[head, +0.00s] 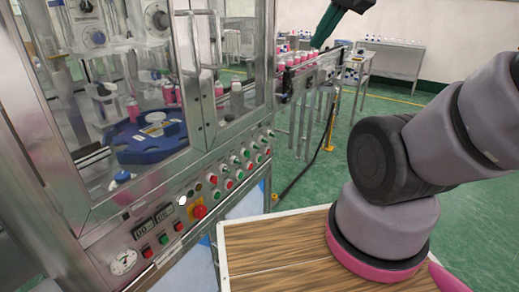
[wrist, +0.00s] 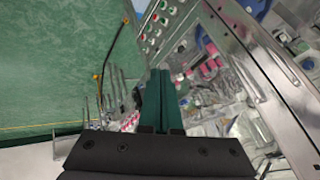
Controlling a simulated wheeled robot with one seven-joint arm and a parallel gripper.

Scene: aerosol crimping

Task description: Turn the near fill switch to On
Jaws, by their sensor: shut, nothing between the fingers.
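The control panel (head: 215,185) runs along the lower front of the steel and glass machine, with rows of small red, green and dark controls. The near fill switch is among them, but I cannot tell which it is or how it is set; labels are too small to read. The panel also shows upside down at the top of the wrist view (wrist: 163,22). My gripper (head: 322,40) is at the top of the head view, well away from the panel. Its green fingers are together and empty in the wrist view (wrist: 165,82).
A red emergency button (head: 199,212), two digital displays (head: 153,222) and a gauge (head: 123,262) sit at the panel's near end. The glass door handle (head: 196,40) sticks out above. A conveyor (head: 315,62) with pink bottles stands behind. Green floor between is open.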

